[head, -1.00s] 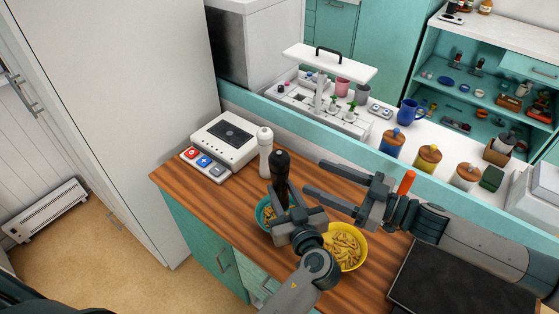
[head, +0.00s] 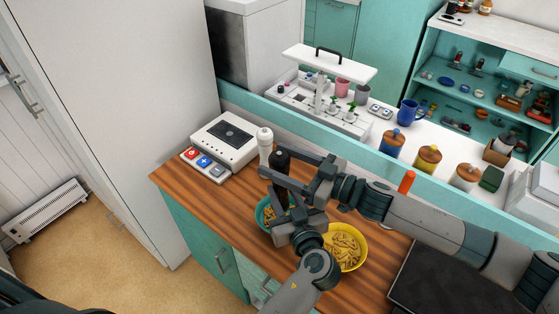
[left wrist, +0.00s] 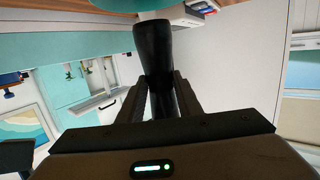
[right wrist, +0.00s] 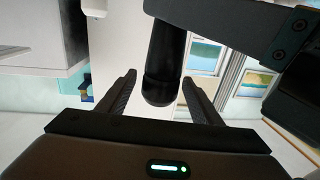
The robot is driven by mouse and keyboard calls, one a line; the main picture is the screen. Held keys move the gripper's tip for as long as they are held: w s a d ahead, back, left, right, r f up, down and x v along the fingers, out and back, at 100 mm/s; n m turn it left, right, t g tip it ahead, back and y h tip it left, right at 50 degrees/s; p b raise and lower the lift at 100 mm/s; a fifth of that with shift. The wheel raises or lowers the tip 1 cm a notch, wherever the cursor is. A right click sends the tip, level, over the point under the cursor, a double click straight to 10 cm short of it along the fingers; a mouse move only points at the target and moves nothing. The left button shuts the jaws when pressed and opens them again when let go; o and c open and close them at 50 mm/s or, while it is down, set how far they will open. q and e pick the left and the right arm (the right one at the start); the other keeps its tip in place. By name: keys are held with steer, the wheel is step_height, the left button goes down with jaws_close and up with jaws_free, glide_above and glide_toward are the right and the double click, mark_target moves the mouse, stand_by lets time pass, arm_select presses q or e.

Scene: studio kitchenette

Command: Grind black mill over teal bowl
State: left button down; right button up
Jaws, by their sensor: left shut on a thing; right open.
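The black mill (head: 281,158) stands roughly upright above the teal bowl (head: 263,217), which is partly hidden by my left gripper. My left gripper (head: 284,203) is shut on the mill's lower body; the mill (left wrist: 154,50) shows between its fingers in the left wrist view. My right gripper (head: 277,163) is open at the mill's upper part. In the right wrist view the mill's end (right wrist: 161,90) lies between the right fingers, with gaps on both sides. The teal bowl holds pale food.
A white mill (head: 265,145) stands just behind the black one. A yellow bowl (head: 362,243) of pasta sits right of the teal bowl. A white appliance (head: 225,140) with coloured buttons is at the left. A dark slab (head: 435,285) lies at the right.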

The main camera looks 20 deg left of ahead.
steer(key=shift+a, duration=0.1)
steer(key=shift+c, duration=0.7)
steer(key=c, duration=0.9)
steer(key=shift+s+a+m+t, duration=0.1)
steer(key=shift+m+t, duration=0.2)
steer(key=shift+t, duration=0.1)
steer(key=shift+r+m+t+h, duration=0.1)
steer(key=shift+m+t+h, duration=0.65)
steer(key=shift+t, duration=0.65)
steer(key=shift+m+t, duration=0.45)
steer(key=shift+t, duration=0.05)
